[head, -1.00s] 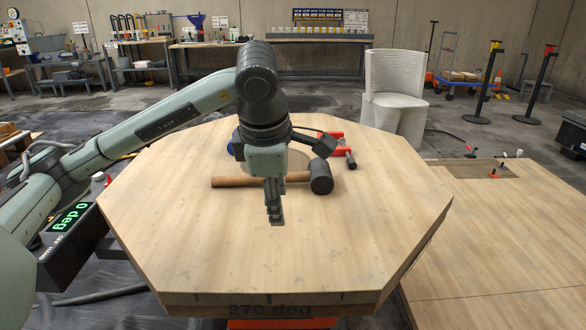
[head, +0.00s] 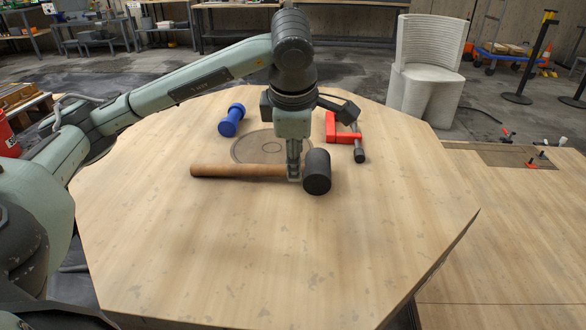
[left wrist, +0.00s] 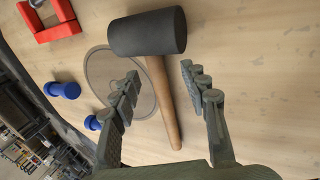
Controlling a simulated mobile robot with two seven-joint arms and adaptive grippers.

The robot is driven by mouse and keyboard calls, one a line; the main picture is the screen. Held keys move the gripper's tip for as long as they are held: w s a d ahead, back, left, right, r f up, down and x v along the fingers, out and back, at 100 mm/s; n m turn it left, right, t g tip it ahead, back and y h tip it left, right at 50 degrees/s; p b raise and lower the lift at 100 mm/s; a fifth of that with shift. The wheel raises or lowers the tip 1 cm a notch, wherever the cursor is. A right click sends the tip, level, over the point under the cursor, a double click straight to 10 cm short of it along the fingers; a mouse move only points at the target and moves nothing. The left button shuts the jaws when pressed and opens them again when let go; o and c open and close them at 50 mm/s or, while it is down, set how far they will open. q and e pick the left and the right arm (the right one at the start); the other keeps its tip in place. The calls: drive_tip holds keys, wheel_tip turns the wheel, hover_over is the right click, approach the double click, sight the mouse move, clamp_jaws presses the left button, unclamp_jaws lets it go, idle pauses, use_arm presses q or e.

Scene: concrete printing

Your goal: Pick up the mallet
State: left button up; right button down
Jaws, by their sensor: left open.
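The mallet lies on the octagonal wooden table (head: 200,250), with its wooden handle (head: 235,171) pointing left and its black head (head: 317,172) at the right. My left gripper (head: 294,175) is down at the handle close to the head. In the left wrist view the mallet handle (left wrist: 165,105) runs between the two open fingers of my left gripper (left wrist: 158,85), with the black head (left wrist: 148,32) beyond the fingertips. The fingers look apart from the handle. My right gripper is not in view.
A red clamp (head: 341,132) lies right of my gripper, behind the mallet head. A blue dumbbell-shaped object (head: 231,121) lies at the back left. A round disc (head: 245,147) is set behind the handle. The table front is clear. A white chair (head: 425,75) stands beyond.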

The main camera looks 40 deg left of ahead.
sight(259, 170)
use_arm(q)
drive_tip(key=x, duration=0.4)
drive_tip(key=shift+w+a+f, duration=0.1)
drive_tip(key=shift+w+a, duration=0.1)
drive_tip(key=shift+a, duration=0.1)
drive_tip(key=shift+c, duration=0.3)
clamp_jaws()
